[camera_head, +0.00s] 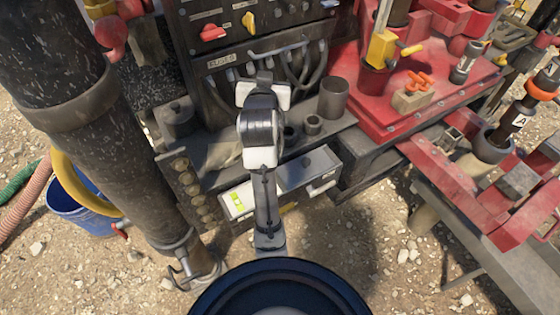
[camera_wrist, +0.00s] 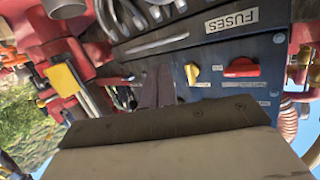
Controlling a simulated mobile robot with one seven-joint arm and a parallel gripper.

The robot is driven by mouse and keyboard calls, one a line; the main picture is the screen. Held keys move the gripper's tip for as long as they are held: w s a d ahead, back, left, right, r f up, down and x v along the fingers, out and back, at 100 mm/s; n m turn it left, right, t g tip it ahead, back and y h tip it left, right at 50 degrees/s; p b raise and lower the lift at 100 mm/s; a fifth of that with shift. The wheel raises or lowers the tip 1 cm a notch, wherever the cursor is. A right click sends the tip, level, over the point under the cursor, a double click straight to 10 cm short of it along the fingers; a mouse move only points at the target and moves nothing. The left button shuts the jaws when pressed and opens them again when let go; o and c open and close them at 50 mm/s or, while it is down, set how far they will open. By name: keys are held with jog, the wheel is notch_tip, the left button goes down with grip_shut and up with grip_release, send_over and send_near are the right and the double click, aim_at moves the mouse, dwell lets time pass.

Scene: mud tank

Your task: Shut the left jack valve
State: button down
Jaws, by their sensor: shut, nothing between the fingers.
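A dark control panel (camera_head: 262,42) stands ahead of me. It carries a red valve handle (camera_head: 212,32), turned crosswise, and a yellow valve handle (camera_head: 248,21), turned upright, to its right. In the upside-down wrist view the yellow handle (camera_wrist: 192,75) is left of the red handle (camera_wrist: 241,68). The small labels are too blurred to tell which is the left jack valve. My gripper (camera_head: 263,77) is in front of the panel, below the handles. In the wrist view its dark fingers (camera_wrist: 158,85) are shut and empty, apart from both handles and beside the yellow one.
Hoses or cables (camera_head: 300,65) hang under the FUSES label. A grey ledge with a metal cup (camera_head: 333,97) lies below. A red deck (camera_head: 440,95) with a yellow lever (camera_head: 383,48) is at right. A thick dark pipe (camera_head: 80,105) stands at left.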

jog(key=s+a+f+m+g+h, duration=0.1)
jog(key=s+f+m+g, duration=0.15)
jog(key=f, duration=0.45)
jog(key=s+a+f+m+g+h, duration=0.1)
jog(key=s+f+m+g+h, duration=0.15)
jog(key=f, duration=0.45)
jog(key=s+f+m+g+h, duration=0.3)
jog(key=s+f+m+g, duration=0.2)
jog(key=s+f, duration=0.4)
jog(key=s+a, duration=0.1)
jog(key=s, duration=0.4)
jog(key=shift+m+g+h, duration=0.3)
jog(key=shift+g+h, duration=0.05)
jog(key=shift+g, duration=0.05)
jog(key=shift+w+d+f, duration=0.1)
jog(key=shift+f, duration=0.05)
jog(key=b, duration=1.4)
send_over(288, 206)
jog(key=s+a, duration=0.1)
jog(key=a, duration=0.2)
jog(key=f, duration=0.8)
jog(key=shift+s+d+f, duration=0.2)
jog(key=shift+d+f, duration=0.05)
jog(key=shift+f, duration=1.2)
